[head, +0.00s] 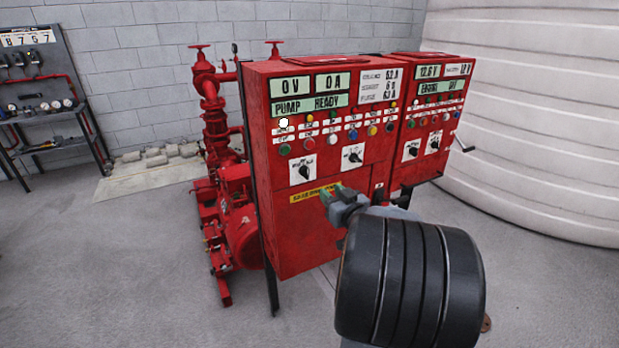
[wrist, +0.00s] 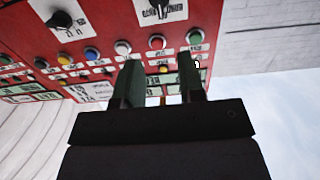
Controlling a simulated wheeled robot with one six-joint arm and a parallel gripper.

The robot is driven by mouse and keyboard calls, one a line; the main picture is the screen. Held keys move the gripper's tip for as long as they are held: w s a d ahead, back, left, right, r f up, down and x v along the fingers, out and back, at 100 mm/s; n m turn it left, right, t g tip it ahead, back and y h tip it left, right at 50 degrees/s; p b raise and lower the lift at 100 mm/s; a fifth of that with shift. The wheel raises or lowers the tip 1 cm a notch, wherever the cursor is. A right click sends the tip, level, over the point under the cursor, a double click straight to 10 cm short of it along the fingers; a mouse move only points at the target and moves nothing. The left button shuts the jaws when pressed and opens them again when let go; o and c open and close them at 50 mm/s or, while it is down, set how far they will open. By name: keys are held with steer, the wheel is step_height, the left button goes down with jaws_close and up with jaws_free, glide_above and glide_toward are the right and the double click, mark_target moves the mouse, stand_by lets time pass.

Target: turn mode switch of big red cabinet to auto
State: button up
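The big red cabinet (head: 310,225) stands in the middle of the head view. Its front has two black rotary switches on white plates, a left one (head: 304,171) and a right one (head: 352,156); their labels are too small to read. The wrist view shows the panel upside down, with the left switch (wrist: 158,10) at the top edge and the right switch (wrist: 62,21) at the upper left. My gripper (head: 333,193) is in front of the lower panel. Its two fingers (wrist: 160,72) are apart with nothing between them, and touch neither switch.
Round buttons and lamps (head: 332,140) sit above the switches. A smaller red cabinet (head: 425,150) adjoins on the right, with its own switches and a side lever (head: 466,144). A red pump (head: 237,215) stands at left, a pale tank (head: 545,130) at right. The floor in front is clear.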

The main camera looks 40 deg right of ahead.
mark_target(308, 170)
steer(key=w, duration=0.4)
steer(key=w+d+p, duration=0.1)
steer(key=w, duration=0.4)
steer(key=w+d, duration=0.1)
steer(key=w, duration=0.3)
steer(key=shift+w+p, duration=0.2)
steer(key=shift+p, duration=0.1)
jaws_close()
